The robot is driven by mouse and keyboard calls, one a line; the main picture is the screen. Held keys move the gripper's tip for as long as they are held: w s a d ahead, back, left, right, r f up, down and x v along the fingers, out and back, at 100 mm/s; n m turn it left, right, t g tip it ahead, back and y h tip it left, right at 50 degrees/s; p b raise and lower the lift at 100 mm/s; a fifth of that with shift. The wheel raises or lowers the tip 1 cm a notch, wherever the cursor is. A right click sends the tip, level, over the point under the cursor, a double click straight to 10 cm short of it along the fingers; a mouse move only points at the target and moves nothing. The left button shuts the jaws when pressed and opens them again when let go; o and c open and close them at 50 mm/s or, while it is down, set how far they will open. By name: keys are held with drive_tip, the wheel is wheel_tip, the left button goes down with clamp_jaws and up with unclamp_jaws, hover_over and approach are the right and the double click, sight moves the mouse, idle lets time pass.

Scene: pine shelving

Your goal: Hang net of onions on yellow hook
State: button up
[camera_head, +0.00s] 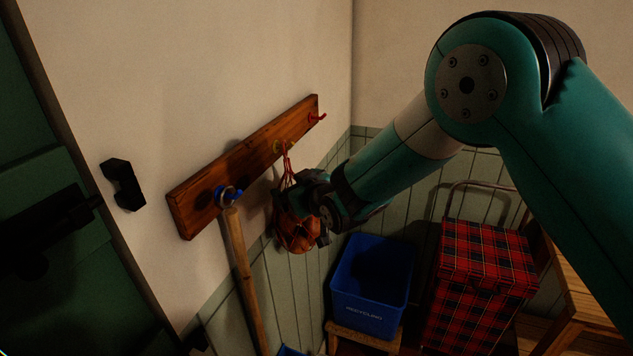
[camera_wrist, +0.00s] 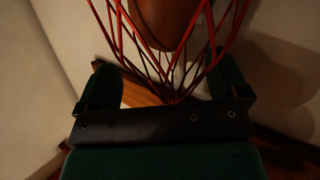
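The net of onions (camera_head: 297,232) is a red mesh with brown onions, below the middle of the wooden rail (camera_head: 250,160). Its red cords rise to the yellow hook (camera_head: 277,147) and appear to meet it; the small scale hides whether the loop is around it. My gripper (camera_head: 318,192) is beside the upper part of the net. In the wrist view, my gripper (camera_wrist: 168,88) has its two fingers wide apart. Red net cords (camera_wrist: 125,35) and an onion (camera_wrist: 165,18) show ahead of and between them, and neither finger visibly clamps the net.
A blue hook (camera_head: 219,192) left on the rail holds a wooden handle (camera_head: 241,275) by a ring. A red hook (camera_head: 318,117) at the right end is empty. A blue recycling bin (camera_head: 369,290) stands below, with a tartan trolley bag (camera_head: 485,262) to its right.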

drive_tip(key=shift+f, duration=0.2)
drive_tip(key=shift+s+d, duration=0.1)
drive_tip(key=s+d+r+y+b, duration=0.1)
drive_tip(key=s+d+r+b, duration=0.3)
drive_tip(key=s, duration=0.3)
drive_tip(key=s+d+r+b, duration=0.2)
drive_tip(key=s+d+b, duration=0.1)
drive_tip(key=s+d, duration=0.3)
drive_tip(key=s+d+f+m+g+h+b, duration=0.1)
drive_tip(key=s+d+g, duration=0.3)
drive_tip(key=s, duration=0.7)
drive_tip(key=s+d+f+m+g+h+b, duration=0.1)
drive_tip(key=s+d+f+g+h+b, duration=0.1)
drive_tip(key=s+g, duration=0.5)
drive_tip(key=s+d+f+h, duration=0.1)
drive_tip(key=s+d+h, duration=0.1)
drive_tip(key=s+d, duration=0.1)
drive_tip(key=shift+s+d+f+m+g, duration=0.3)
drive_tip(key=shift+s+f, duration=0.1)
drive_tip(key=shift+s, duration=0.1)
